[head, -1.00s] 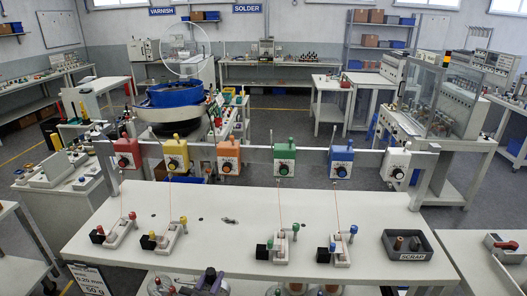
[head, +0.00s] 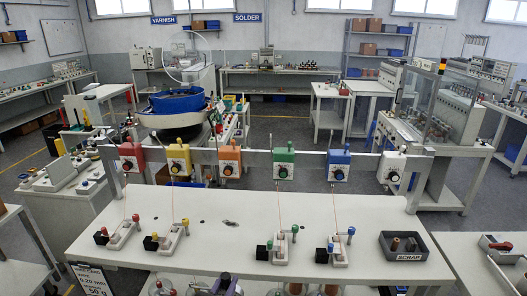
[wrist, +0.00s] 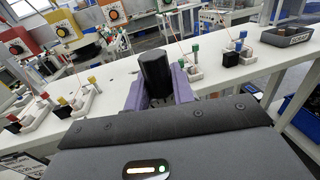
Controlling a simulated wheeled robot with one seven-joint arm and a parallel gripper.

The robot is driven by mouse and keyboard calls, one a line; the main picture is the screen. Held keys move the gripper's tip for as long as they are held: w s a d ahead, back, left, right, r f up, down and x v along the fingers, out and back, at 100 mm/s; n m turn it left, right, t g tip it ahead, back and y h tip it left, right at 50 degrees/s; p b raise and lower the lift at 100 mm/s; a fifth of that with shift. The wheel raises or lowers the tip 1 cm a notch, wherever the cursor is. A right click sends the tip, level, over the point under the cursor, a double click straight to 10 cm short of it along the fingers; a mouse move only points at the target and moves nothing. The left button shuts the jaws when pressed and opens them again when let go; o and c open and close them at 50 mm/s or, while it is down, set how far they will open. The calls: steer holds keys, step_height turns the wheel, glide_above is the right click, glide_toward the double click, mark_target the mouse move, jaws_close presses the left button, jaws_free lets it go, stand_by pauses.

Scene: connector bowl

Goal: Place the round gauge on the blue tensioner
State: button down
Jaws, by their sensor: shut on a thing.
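The blue tensioner (head: 338,167) is a blue box with a dark dial, mounted on the grey rail between the green and white ones. My gripper shows at the bottom edge of the head view (head: 226,286), in front of the white bench and well short of the rail. In the wrist view its purple fingers (wrist: 158,95) are shut on an upright black cylinder (wrist: 155,72), which appears to be the round gauge. No dial face shows on it, and its lower part is hidden between the fingers.
Red (head: 131,157), yellow (head: 179,158), orange (head: 229,160), green (head: 284,162) and white (head: 391,167) tensioners share the rail. Small clamp fixtures with thin threads stand on the bench (head: 200,250). A dark scrap tray (head: 403,257) is at right. The bench middle is mostly clear.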

steer(key=w+d+f+n+y, duration=0.1)
steer(key=d+f, duration=0.5)
steer(key=d, duration=0.6)
steer(key=w+d+f+n+y, duration=0.2)
steer(key=d+f+y, duration=0.2)
steer(key=d, duration=0.9)
step_height(320, 180, down, 3)
steer(key=shift+w+d+f+t+b, duration=0.1)
steer(key=shift+w+d+t+b, duration=0.2)
steer(key=shift+w+b, duration=0.1)
steer(key=s+f, duration=0.4)
steer(key=f, duration=0.1)
steer(key=shift+s+f, duration=0.2)
